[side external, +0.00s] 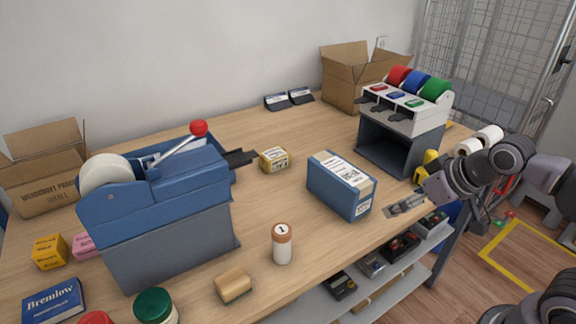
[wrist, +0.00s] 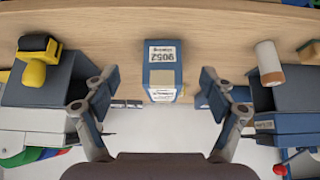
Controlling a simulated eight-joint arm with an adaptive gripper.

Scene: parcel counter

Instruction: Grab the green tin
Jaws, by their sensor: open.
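A round tin with a dark green lid (side external: 156,305) stands at the front left of the counter in the side view, its lower part cut off by the frame edge. It does not show in the wrist view. My gripper (side external: 406,205) is far to its right, near the counter's front right edge beside the blue labelled box (side external: 338,187). In the wrist view my gripper (wrist: 158,80) has its fingers spread wide and nothing between them; the blue box lies beyond.
A blue tape dispenser (side external: 160,195) stands behind the tin. A red-topped tin (side external: 96,318), a wooden block (side external: 233,286) and a brown-and-white cylinder (side external: 282,244) are nearby. A grey stand with coloured rolls (side external: 400,130) is at right.

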